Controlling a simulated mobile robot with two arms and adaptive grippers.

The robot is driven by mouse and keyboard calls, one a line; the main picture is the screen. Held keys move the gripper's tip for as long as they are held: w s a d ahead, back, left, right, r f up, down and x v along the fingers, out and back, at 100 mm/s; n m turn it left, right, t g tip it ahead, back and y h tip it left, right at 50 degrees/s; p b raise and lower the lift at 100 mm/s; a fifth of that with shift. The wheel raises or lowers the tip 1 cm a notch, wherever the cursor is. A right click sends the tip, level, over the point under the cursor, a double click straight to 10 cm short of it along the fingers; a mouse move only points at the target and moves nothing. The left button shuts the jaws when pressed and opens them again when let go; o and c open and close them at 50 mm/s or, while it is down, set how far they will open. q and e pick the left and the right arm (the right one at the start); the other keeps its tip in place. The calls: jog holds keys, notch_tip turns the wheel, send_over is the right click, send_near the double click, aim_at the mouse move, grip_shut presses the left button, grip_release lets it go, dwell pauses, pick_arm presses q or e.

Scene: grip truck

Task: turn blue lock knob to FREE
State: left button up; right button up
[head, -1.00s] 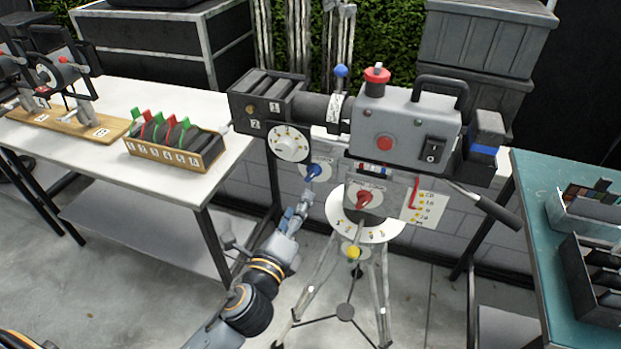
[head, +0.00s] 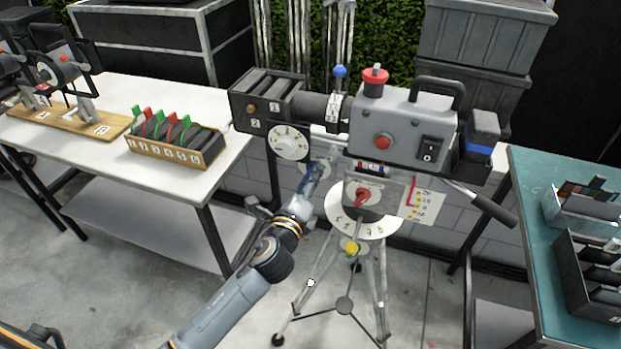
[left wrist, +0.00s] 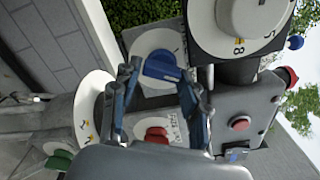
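The blue lock knob (left wrist: 162,68) sits on a round white plate (left wrist: 150,42) on the camera head's side. In the left wrist view its bar lies nearly level in the picture, tilted slightly. My left gripper (left wrist: 163,82) is open, with one finger on each side of the knob; I cannot tell whether either finger touches it. In the head view the left gripper (head: 308,186) is in front of the knob and mostly hides it. The lettering on the plate is too small to read. My right gripper is not in view.
The white numbered dial (head: 289,142) is just above the gripper. A white table (head: 90,160) stands left, a teal table (head: 530,240) right.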

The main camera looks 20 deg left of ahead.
pick_arm(q)
jog(key=c, duration=0.6)
jog(key=shift+o, duration=0.2)
jog(key=shift+n, duration=0.3)
jog(key=n, duration=1.1)
jog(key=shift+r, duration=0.25)
jog(key=shift+n, duration=0.3)
